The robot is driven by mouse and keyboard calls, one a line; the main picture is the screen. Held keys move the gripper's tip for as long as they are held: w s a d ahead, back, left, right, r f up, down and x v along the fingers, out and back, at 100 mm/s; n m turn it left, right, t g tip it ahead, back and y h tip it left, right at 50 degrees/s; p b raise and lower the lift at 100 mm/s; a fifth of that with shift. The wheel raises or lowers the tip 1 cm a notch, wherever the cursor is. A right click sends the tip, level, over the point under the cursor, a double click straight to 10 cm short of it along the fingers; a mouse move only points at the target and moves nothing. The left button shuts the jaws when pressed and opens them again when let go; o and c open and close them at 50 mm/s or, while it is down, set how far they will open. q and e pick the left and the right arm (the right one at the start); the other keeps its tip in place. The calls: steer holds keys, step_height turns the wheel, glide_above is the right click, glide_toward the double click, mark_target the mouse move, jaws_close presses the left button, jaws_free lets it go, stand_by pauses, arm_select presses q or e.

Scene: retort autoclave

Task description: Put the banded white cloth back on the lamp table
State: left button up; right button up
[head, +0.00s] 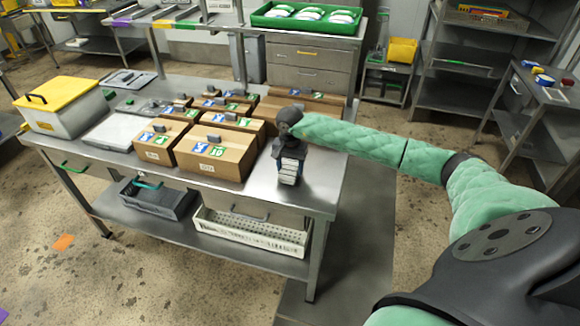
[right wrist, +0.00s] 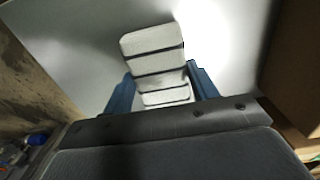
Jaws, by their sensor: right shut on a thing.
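The banded white cloth (head: 289,172) is a small white bundle with dark bands across it, at the right end of the steel table (head: 325,185). My right gripper (head: 291,160) is shut on it from above. In the right wrist view the cloth (right wrist: 152,50) sits between the two blue fingers, with bright steel beyond it. I cannot tell whether the cloth touches the tabletop. No lamp is clearly visible, so I cannot tell which table is the lamp table. My left gripper is out of view.
Several brown cartons (head: 212,153) stand just left of my right gripper. A white box with a yellow lid (head: 62,92) stands at the table's left end. A white basket (head: 250,230) and a grey bin (head: 157,198) sit on the lower shelf. Bare steel surrounds the cloth.

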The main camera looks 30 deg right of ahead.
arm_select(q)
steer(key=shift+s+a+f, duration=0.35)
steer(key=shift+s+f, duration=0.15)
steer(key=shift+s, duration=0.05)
arm_select(e)
steer(key=shift+f, duration=0.6)
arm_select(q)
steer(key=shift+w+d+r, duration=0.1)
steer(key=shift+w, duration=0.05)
arm_select(e)
steer(key=shift+f, duration=0.15)
steer(key=o, duration=0.9)
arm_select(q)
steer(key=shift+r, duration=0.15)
arm_select(e)
steer(key=shift+o, duration=0.2)
steer(key=shift+r, duration=0.2)
